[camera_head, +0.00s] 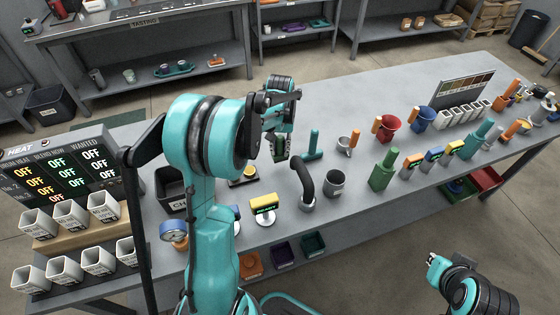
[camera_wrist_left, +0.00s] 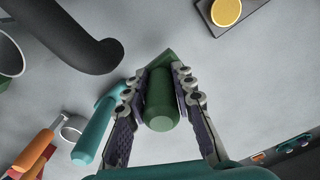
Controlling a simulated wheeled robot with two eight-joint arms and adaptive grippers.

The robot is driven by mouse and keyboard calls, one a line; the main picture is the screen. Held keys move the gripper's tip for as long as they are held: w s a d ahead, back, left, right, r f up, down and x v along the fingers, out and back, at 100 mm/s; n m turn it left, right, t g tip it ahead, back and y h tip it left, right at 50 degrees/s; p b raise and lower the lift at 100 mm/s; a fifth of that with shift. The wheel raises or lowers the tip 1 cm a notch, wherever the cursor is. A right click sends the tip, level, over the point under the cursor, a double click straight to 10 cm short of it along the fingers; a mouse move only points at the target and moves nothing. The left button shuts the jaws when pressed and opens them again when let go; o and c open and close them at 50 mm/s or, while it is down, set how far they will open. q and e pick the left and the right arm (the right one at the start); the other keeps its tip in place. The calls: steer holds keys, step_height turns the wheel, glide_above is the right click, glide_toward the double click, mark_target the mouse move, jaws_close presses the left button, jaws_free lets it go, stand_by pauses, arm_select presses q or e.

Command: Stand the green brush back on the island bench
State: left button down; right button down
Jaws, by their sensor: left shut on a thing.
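The green brush (camera_head: 280,149) is between the fingers of my left gripper (camera_head: 281,133), over the island bench (camera_head: 345,108). In the left wrist view the brush (camera_wrist_left: 160,103) shows as a dark green rounded handle with a wider green part beyond it. Both fingers of the left gripper (camera_wrist_left: 162,110) close on its sides. I cannot tell whether the brush touches the bench. My right gripper (camera_head: 434,262) is off the bench's near side, at the lower right, and its finger opening is too small to tell.
A teal-handled tool (camera_head: 313,146) stands just right of the brush; a black curved pipe (camera_head: 303,172) and a grey cup (camera_head: 335,183) are nearer. A yellow button (camera_head: 250,171) is at the left. Bare bench lies behind and right of the brush.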

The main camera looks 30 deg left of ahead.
mark_target(280, 154)
arm_select(q)
step_height(280, 154, down, 4)
steer(key=shift+f+b, duration=0.2)
steer(key=shift+b, duration=0.55)
steer(key=shift+r, duration=0.1)
steer(key=c, duration=1.3)
jaws_free()
